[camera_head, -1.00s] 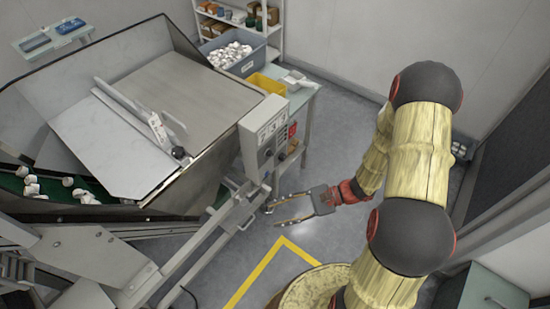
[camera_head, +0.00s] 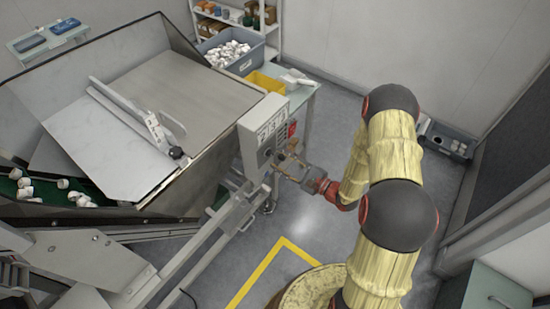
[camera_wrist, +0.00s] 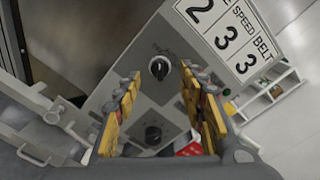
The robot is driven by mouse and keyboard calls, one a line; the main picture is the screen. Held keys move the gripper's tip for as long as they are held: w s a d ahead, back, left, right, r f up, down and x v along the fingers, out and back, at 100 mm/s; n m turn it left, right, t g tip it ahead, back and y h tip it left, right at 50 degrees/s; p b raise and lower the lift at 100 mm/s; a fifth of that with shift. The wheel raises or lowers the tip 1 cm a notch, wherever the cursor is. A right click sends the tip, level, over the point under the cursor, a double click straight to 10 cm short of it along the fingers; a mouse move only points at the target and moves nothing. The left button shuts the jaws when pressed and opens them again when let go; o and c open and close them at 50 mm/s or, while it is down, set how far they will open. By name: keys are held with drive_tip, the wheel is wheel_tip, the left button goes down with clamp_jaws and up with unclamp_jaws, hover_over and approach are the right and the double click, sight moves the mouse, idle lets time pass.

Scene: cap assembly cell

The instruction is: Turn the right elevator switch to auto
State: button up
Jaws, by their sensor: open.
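The grey control box (camera_head: 262,135) stands at the right side of the large metal hopper. My gripper (camera_head: 279,167) is in front of its panel face. One knob (camera_wrist: 159,68) with a light mark lies between the tips of my open gripper (camera_wrist: 160,74), with a gap on both sides. The other knob (camera_wrist: 153,135) lies lower, between the rear parts of the fingers. The small lettering by the knobs is unreadable, so I cannot tell which setting either is on. Whether the fingertips touch the panel is unclear.
A red part (camera_head: 292,129) is at the box's right edge. A grey rail (camera_head: 207,243) slopes below the box. A table with a yellow bin (camera_head: 266,82) stands behind. The floor to the right is open.

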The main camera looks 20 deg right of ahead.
sight(270, 154)
drive_tip(key=shift+x, duration=1.45)
drive_tip(key=shift+c, duration=0.8)
clamp_jaws()
